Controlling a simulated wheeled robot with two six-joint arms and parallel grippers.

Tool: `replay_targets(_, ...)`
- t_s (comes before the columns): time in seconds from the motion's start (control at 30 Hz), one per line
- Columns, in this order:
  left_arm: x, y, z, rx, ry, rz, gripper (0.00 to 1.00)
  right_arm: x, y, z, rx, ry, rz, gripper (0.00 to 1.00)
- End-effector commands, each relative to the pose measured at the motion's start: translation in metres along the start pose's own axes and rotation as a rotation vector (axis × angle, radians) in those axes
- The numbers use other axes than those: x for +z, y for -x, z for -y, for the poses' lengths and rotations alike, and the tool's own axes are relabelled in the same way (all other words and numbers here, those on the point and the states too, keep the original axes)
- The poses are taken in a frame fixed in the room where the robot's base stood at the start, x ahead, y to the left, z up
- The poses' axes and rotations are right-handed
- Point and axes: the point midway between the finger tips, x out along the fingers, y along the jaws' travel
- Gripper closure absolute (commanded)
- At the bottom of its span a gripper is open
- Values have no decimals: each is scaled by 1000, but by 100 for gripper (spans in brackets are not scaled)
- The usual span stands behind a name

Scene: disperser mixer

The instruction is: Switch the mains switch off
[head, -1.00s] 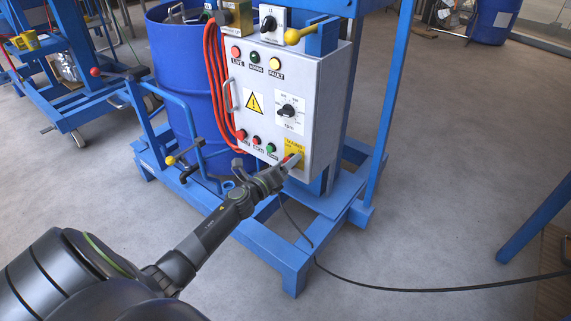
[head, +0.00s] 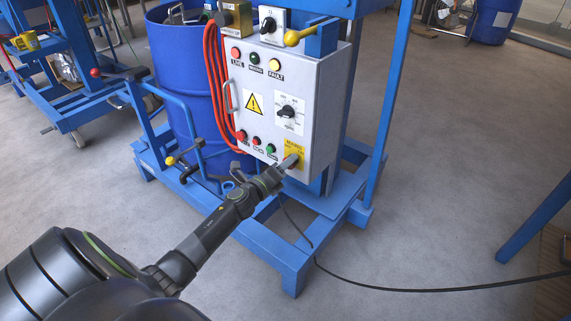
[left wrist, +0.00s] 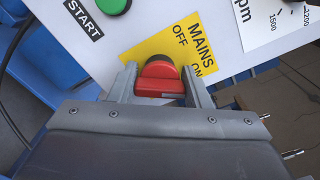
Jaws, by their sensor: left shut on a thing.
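The mains switch is a red knob (left wrist: 160,80) on a yellow plate (left wrist: 150,55) marked MAINS, OFF and ON. The plate (head: 293,146) also shows at the lower right of the grey control box (head: 318,115) in the head view. My left gripper (head: 287,163) reaches the plate from the lower left. In the left wrist view its two fingers (left wrist: 160,76) are on either side of the red knob, shut on it. The fingers hide the knob in the head view. I cannot tell for certain which mark the knob points to. My right gripper is not in view.
A green START button (left wrist: 112,5) is near the plate. The box also has a speed dial (head: 287,112), lamps and a handle (head: 228,96). A blue frame (head: 285,250) and drum (head: 180,70) stand around it. A black cable (head: 430,291) crosses the floor.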

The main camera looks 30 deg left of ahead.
Motion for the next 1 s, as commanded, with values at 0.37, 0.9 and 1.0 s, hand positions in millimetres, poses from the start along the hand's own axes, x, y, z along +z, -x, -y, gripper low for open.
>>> replay_targets(0.37, 1, 0, -1, 2, 350, 0, 79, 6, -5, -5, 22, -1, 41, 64)
replay_targets(0.9, 0, 0, -1, 2, 865, 1, 79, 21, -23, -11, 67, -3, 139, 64)
replay_targets(1.0, 0, 0, -2, 2, 959, 1, 79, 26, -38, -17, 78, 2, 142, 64)
